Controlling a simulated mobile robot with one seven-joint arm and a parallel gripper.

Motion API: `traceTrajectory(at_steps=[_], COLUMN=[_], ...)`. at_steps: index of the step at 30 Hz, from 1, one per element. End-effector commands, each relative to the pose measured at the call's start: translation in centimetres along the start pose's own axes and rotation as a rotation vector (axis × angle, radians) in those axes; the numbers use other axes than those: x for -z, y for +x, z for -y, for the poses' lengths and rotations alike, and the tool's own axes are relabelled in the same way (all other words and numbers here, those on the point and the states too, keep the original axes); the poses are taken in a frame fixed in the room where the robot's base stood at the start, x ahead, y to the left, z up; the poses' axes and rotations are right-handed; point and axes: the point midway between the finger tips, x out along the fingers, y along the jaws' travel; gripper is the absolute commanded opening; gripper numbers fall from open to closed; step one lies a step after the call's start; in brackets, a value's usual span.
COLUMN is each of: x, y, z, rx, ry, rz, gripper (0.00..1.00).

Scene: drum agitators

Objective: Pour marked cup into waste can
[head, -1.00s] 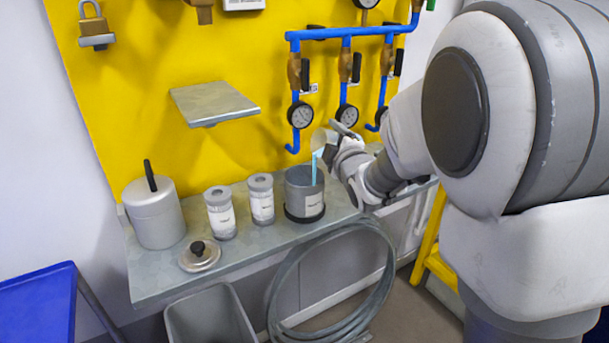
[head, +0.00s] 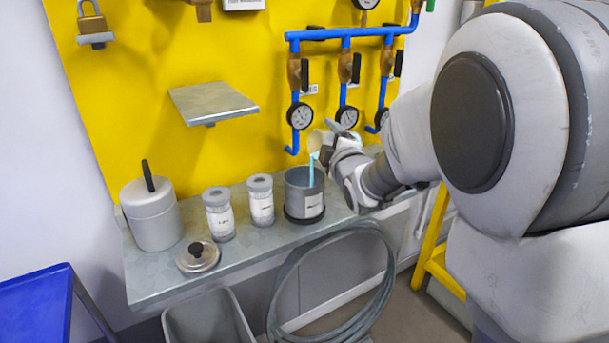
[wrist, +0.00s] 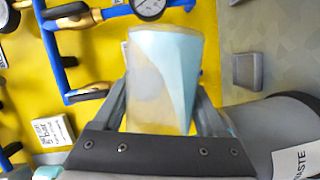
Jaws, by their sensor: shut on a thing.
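My gripper (head: 331,147) is shut on a small translucent cup (head: 316,141), held tilted above the waste can (head: 303,206). Light blue liquid falls from the cup in a thin stream into the can's open top. In the wrist view the cup (wrist: 150,75) sits between my gripper's fingers (wrist: 162,105), with light blue liquid along one side of it. No mark on the cup is readable. The grey waste can (wrist: 268,125) shows at the right of the wrist view, its label reading "WASTE". The liquid level inside the can is hidden.
Two labelled jars (head: 219,216) (head: 261,201), a lidded grey pot (head: 155,222) and a loose lid (head: 198,259) stand left of the can on the shelf (head: 150,286). Blue pipes with gauges (head: 347,116) are close behind the cup. A small empty shelf (head: 213,101) is above.

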Motion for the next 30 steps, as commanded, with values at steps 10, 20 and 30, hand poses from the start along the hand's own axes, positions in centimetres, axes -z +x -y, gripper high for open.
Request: traceTrajectory(at_steps=[10, 20, 30], x=[0.35, 0.60, 0.84], y=[-0.09, -0.17, -0.25], z=[-0.09, -0.16, -0.26], rx=[-0.011, -0.019, -0.028], ry=[-0.029, -0.055, -0.084], rz=[-0.001, 0.000, 0.000], gripper=[0.14, 0.14, 0.14])
